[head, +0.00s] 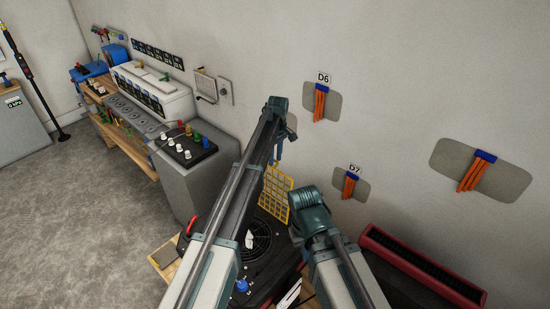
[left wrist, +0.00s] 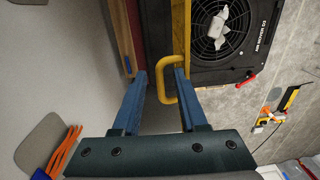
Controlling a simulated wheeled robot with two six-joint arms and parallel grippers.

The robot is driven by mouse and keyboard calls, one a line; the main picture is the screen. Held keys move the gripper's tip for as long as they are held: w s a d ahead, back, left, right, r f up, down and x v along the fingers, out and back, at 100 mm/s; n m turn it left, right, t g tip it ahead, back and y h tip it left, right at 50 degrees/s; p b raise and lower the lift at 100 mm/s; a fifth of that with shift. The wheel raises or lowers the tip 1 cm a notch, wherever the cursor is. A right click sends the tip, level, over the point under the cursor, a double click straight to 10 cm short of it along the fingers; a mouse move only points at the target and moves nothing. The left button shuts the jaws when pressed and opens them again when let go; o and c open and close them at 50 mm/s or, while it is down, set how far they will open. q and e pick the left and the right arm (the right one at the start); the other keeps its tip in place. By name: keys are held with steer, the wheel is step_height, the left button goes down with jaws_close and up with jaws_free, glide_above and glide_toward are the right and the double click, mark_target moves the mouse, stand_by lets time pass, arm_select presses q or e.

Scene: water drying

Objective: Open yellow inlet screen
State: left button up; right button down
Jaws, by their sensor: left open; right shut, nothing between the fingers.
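The yellow inlet screen (head: 276,193) is a grid standing raised beside the black air mover (head: 265,262), partly behind my left arm. In the left wrist view the screen (left wrist: 181,30) is nearly edge-on, and its yellow loop handle (left wrist: 158,72) reaches in between my fingers. The round inlet grille (left wrist: 208,48) is uncovered, with a crumpled white piece (left wrist: 216,24) on it. My left gripper (left wrist: 160,74) is open around the handle; whether a finger touches it I cannot tell. My right gripper (head: 309,210) is lower, right of the screen; its fingers are hidden.
A grey wall with D6 (head: 324,78) and D7 (head: 354,168) labels and orange strips stands behind. A long red-edged black box (head: 425,262) lies at right. A grey control console (head: 184,165) stands at left. The concrete floor (head: 75,215) is open at left.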

arm_select(q)
step_height(320, 180, up, 7)
steer(key=p, duration=0.6)
steer(key=shift+w+d+f, duration=0.1)
steer(key=shift+w+d, duration=0.05)
steer(key=s+a+m, duration=0.4)
steer(key=s, duration=0.8)
steer(key=s+a+m+t, duration=0.1)
steer(key=s+a+m, duration=0.25)
steer(key=s, duration=0.85)
steer(key=s+a+m, duration=0.3)
steer(key=s+a, duration=0.1)
steer(key=s, duration=0.8)
steer(key=s+d+f+m+b, duration=0.2)
steer(key=d+f+b, duration=0.3)
steer(key=f+b, duration=0.6)
steer(key=s+d+f+m+b, duration=0.1)
steer(key=d+f+b, duration=0.4)
steer(key=f+b, duration=0.6)
steer(key=shift+s+d+f+m+g+y, duration=0.25)
steer(key=shift+s+d+m+g+y, duration=0.1)
steer(key=shift+s, duration=0.4)
